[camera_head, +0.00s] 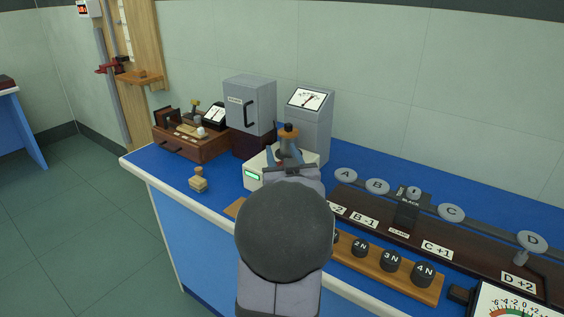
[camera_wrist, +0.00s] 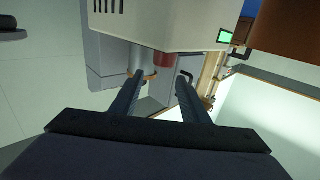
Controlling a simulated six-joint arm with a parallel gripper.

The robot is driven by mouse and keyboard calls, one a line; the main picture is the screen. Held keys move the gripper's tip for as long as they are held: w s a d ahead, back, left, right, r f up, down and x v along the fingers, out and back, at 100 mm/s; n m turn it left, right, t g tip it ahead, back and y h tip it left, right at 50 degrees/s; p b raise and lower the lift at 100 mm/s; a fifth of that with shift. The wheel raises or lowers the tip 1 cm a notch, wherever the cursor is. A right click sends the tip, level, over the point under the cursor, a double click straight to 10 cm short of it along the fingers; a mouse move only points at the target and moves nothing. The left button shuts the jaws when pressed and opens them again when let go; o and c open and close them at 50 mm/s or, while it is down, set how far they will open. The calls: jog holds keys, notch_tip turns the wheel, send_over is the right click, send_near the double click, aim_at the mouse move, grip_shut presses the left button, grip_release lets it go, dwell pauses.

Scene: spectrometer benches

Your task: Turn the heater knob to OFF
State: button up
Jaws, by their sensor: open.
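A cream box with a green display (camera_head: 252,175) stands on the blue bench, partly hidden behind my arm. In the wrist view the cream box (camera_wrist: 165,22) fills the top. A dark red round part (camera_wrist: 164,60) shows at its edge, beyond my fingertips. A dark piece with an orange-brown band (camera_head: 289,131) rises behind my gripper. I cannot tell for certain which part is the heater knob, and no OFF mark is readable. My gripper (camera_head: 285,157) is open and empty at the cream box. Its two blue fingers (camera_wrist: 160,80) stand apart.
A grey cabinet (camera_head: 250,104) and a grey meter box (camera_head: 310,118) stand behind. A brown wooden instrument (camera_head: 190,148) is at left, a small wooden stamp (camera_head: 198,180) near the front edge. At right lie a dark rail (camera_head: 398,225) and a weight rack (camera_head: 430,290).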

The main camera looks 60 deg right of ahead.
aim_at(281, 163)
jog(key=shift+r+p, duration=0.35)
jog(key=shift+r, duration=2.8)
